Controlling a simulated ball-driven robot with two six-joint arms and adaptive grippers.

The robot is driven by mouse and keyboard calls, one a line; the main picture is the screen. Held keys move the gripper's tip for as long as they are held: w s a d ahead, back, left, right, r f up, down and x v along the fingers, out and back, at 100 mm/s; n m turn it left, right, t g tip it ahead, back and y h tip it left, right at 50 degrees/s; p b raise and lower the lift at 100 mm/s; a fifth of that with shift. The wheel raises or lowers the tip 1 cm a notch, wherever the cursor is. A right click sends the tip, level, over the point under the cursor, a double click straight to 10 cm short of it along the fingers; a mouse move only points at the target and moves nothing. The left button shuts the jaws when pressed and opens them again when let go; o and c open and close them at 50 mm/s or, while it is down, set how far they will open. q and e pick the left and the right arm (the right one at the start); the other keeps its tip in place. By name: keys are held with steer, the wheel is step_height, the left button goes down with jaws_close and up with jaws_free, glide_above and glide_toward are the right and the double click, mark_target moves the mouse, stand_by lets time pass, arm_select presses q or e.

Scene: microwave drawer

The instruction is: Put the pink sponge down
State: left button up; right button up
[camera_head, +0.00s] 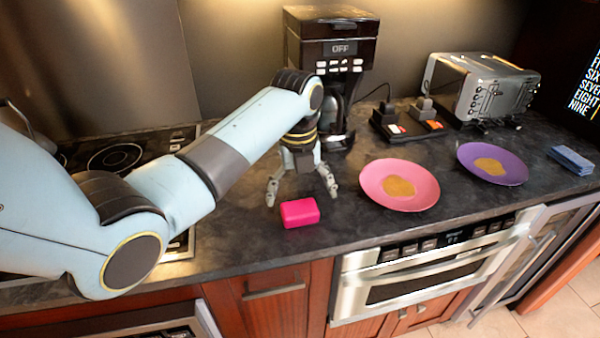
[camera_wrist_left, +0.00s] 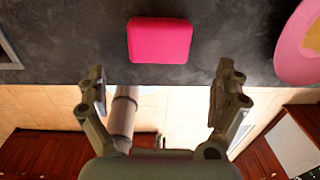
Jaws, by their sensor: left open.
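The pink sponge (camera_head: 299,213) lies flat on the dark countertop, near its front edge, left of the pink plate. It also shows at the top middle of the left wrist view (camera_wrist_left: 160,40). My left gripper (camera_head: 302,197) is open, with its fingers spread wide and nothing between them. In the left wrist view its two fingers (camera_wrist_left: 162,92) stand apart, and the sponge lies beyond their tips, not touching them. My right gripper is not in view.
A pink plate (camera_head: 374,198) and a purple plate (camera_head: 462,160) each hold a flat tan disc. A coffee maker (camera_head: 330,40) and a toaster (camera_head: 480,88) stand behind. A blue sponge (camera_head: 572,160) lies far right. The microwave drawer (camera_head: 430,270) is below the counter.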

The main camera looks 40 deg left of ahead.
mark_target(300, 211)
arm_select(q)
step_height(300, 211, up, 6)
steer(key=shift+r, duration=0.15)
steer(key=shift+s, duration=0.1)
stand_by(0.5)
